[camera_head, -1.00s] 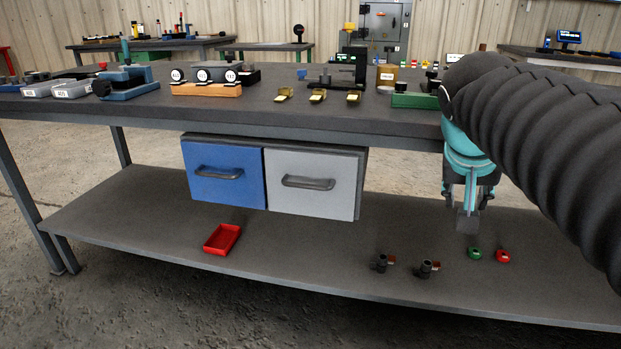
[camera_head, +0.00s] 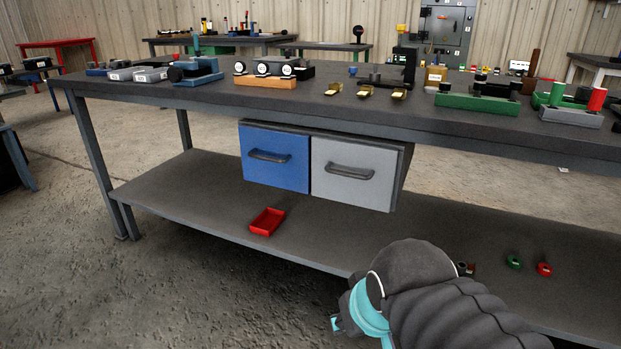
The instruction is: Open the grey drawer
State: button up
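The grey drawer (camera_head: 352,190) hangs under the workbench top, just right of the blue drawer (camera_head: 274,172). Both fronts sit flush with each other and look shut. The grey drawer has a dark bar handle (camera_head: 349,172) across its front. My arm comes in from the bottom right, and its end is low in the picture, in front of and below the drawers, well apart from the handle. A teal part of the wrist shows, but the fingers of my gripper are hidden or out of the picture.
The workbench top (camera_head: 310,108) carries fixtures and parts above the drawers. A red tray (camera_head: 267,222) lies on the lower shelf (camera_head: 200,205). Small green (camera_head: 513,262) and red (camera_head: 544,269) parts lie on the shelf at right. The space before the drawer fronts is clear.

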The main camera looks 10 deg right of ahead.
aim_at(363, 176)
jog(key=u, duration=0.05)
jog(key=k, duration=0.6)
jog(key=z, duration=1.15)
jog(key=i, duration=0.5)
